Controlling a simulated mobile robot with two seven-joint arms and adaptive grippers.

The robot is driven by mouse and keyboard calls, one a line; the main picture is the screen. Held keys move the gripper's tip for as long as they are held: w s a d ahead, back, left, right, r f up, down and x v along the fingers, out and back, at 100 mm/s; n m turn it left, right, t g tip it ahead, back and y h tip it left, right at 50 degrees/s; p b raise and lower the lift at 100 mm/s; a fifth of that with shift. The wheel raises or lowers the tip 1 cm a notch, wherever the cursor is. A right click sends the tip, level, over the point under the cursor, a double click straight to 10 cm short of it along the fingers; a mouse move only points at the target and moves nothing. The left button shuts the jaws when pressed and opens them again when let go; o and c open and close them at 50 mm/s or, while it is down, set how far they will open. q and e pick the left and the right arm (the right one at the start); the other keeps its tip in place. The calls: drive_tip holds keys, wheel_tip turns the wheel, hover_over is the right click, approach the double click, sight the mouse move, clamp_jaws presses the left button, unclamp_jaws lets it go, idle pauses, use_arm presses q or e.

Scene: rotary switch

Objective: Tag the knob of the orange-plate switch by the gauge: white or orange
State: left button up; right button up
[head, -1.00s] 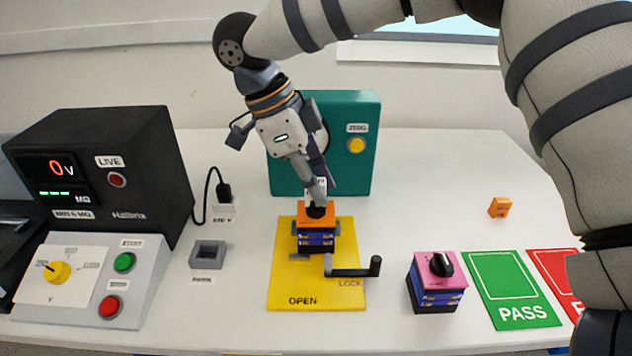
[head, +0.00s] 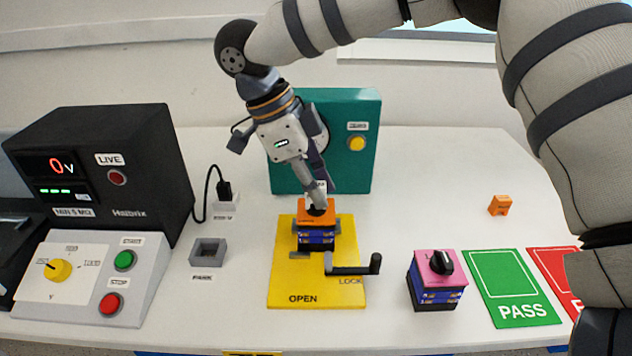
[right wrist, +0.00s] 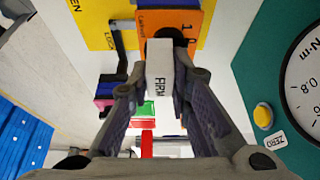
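The orange-plate switch (head: 317,219) sits on the yellow fixture (head: 285,285), in front of the teal gauge box (head: 363,171). Its orange plate also shows in the right wrist view (right wrist: 188,24). My right gripper (head: 317,203) points down over the knob and mostly hides it in the head view. In the right wrist view its fingers (right wrist: 160,80) close on both sides of a white tag (right wrist: 160,65) marked FIRM. The tag lies over the dark knob (right wrist: 172,36); whether it is seated there I cannot tell. An orange tag (head: 500,205) lies on the table at right. My left gripper is out of view.
A pink-plate switch (head: 437,282) stands right of the fixture's black crank handle (head: 352,269). Green PASS (head: 512,290) and red (head: 560,275) mats lie at right. A grey holder (head: 208,252), control panel (head: 90,275) and black meter (head: 130,160) are at left.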

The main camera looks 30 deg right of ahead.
drive_tip(key=o, duration=0.4)
drive_tip(key=v, duration=1.2)
drive_tip(key=shift+w, duration=0.1)
wheel_tip(320, 180, up, 9)
idle(0.4)
